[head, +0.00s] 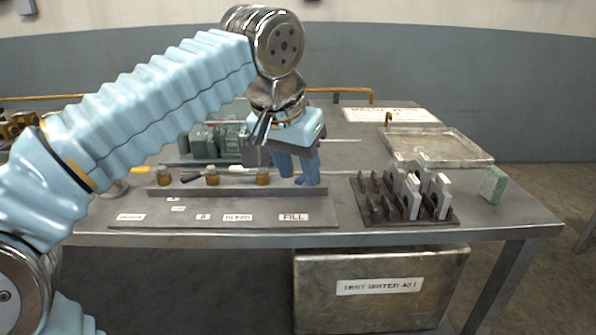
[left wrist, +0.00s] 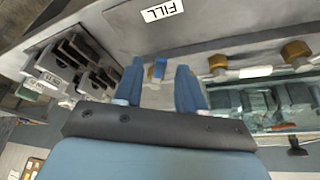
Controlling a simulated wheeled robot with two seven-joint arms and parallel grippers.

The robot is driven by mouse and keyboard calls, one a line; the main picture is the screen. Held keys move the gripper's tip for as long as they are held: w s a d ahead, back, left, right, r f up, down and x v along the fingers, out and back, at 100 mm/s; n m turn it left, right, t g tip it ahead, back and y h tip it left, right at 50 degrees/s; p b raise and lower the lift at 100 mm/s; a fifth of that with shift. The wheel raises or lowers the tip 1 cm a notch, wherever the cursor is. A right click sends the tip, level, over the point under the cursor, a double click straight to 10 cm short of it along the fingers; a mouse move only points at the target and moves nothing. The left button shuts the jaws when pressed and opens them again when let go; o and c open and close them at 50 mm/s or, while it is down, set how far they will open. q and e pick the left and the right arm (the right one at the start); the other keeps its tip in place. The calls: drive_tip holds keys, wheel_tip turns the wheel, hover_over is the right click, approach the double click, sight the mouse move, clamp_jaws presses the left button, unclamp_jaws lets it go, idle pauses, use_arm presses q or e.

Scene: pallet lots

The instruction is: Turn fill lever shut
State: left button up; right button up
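The FILL label (head: 293,217) is on the front of the bench panel, and it also shows in the left wrist view (left wrist: 162,10). My left gripper (head: 297,180) points down above the right end of the valve strip, behind that label. In the left wrist view its two blue fingers (left wrist: 159,72) stand apart. A small brass valve with a pale lever (left wrist: 157,70) shows between the fingers, with a gap visible beside it. In the head view my fingers hide this valve. The lever's exact angle is hard to tell. My right gripper is not in view.
Other brass valves with levers stand left on the same strip (head: 212,176). A dark rack of grey upright pieces (head: 376,212) is close on the right. A shallow metal tray (head: 470,154) lies at the back right. A green block (head: 493,184) sits near the right edge.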

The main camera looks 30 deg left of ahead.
use_arm(q)
drive_tip(key=shift+f, duration=0.1)
clamp_jaws()
idle(0.4)
drive_tip(key=m, duration=0.1)
drive_tip(key=a+m+h+p, duration=0.1)
drive_tip(key=m, duration=0.1)
drive_tip(key=shift+w+a+p, duration=0.15)
drive_tip(key=shift+a+p, duration=0.15)
drive_tip(key=m+p, duration=0.1)
drive_tip(key=m, duration=0.1)
drive_tip(key=a+m+h, duration=0.1)
drive_tip(key=shift+w+a+m+g+h+p, duration=0.3)
drive_tip(key=shift+w+m+p, duration=0.05)
drive_tip(key=shift+w+m, duration=0.05)
drive_tip(key=shift+w+a+m+g+h, duration=0.15)
drive_tip(key=shift+w+a+m+h, duration=0.1)
drive_tip(key=shift+m, duration=0.35)
drive_tip(key=shift+w+a+m+g+h, duration=0.15)
drive_tip(key=shift+a+m, duration=0.1)
drive_tip(key=shift+m, duration=0.35)
drive_tip(key=shift+w+a+m+g+h, duration=0.15)
drive_tip(key=shift+w+a+m+g, duration=0.1)
drive_tip(key=shift+m, duration=0.4)
drive_tip(key=shift+w+a+m+g+h, duration=0.1)
drive_tip(key=shift+w+m+g+h, duration=0.1)
drive_tip(key=shift+m, duration=0.45)
